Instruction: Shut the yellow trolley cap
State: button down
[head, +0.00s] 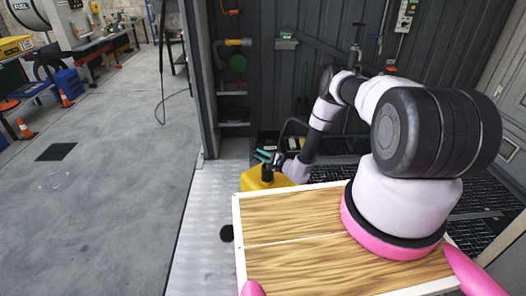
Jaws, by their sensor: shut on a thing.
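The yellow trolley (254,182) is low in the middle of the head view, partly hidden behind the wooden deck in front of it. A small dark piece (267,174), which looks like its cap, stands upright on top. My gripper (267,158), with teal fingers, reaches down from the right and is at the top of this dark piece, shut on it. The exact contact is small and partly covered by the fingers. I cannot tell how far the cap is turned or seated.
A dark corrugated wall with hose fittings (238,43) stands behind the trolley. A black grating (480,190) lies to the right. A round black thing (227,233) is on the metal floor strip. Open concrete floor (120,190) is at left, with orange cones (26,130) at its far edge.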

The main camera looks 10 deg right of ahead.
notch_tip(320, 180, down, 7)
jog(key=s+a+n+h, duration=0.1)
jog(key=a+n, duration=0.1)
jog(key=n, duration=0.3)
jog(key=shift+s+a+t, duration=0.15)
jog(key=shift+s+t, duration=0.05)
jog(key=shift+t, duration=0.1)
dwell(0.5)
jog(key=c, duration=0.9)
grip_release()
jog(key=shift+c, duration=0.2)
jog(key=v, duration=1)
jog(key=shift+s, duration=0.4)
